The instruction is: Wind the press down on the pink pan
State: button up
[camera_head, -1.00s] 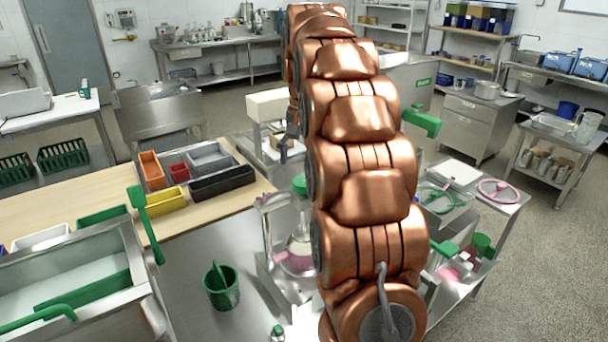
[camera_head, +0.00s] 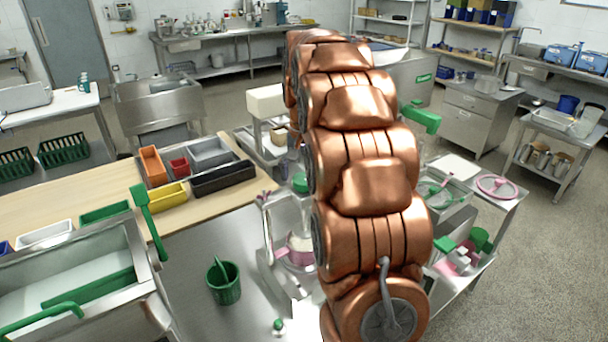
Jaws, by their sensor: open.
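The press (camera_head: 268,232) is a pale metal frame on the steel table, left of my copper arm, which covers its right side. A green knob (camera_head: 300,182) shows at its top beside the arm. Small dark purplish parts (camera_head: 265,196) show at its upper left; I cannot tell what they are. The pink pan (camera_head: 298,256) sits low inside the press frame, with something pale in it, and is partly covered by the arm. I cannot tell whether the press plate touches it. My gripper is hidden behind the arm.
A green bucket (camera_head: 223,284) stands left of the press on the steel table (camera_head: 190,250). A small green-topped item (camera_head: 278,327) is near the front. Coloured bins (camera_head: 222,180) sit on the wooden top at left. A cart (camera_head: 478,215) holds a pink ring (camera_head: 497,187) at right.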

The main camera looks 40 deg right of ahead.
jog(key=c, duration=1.2)
jog(key=shift+o, duration=0.2)
jog(key=shift+f+m+b, duration=0.1)
jog(key=shift+m+b, duration=0.2)
jog(key=shift+b, duration=0.05)
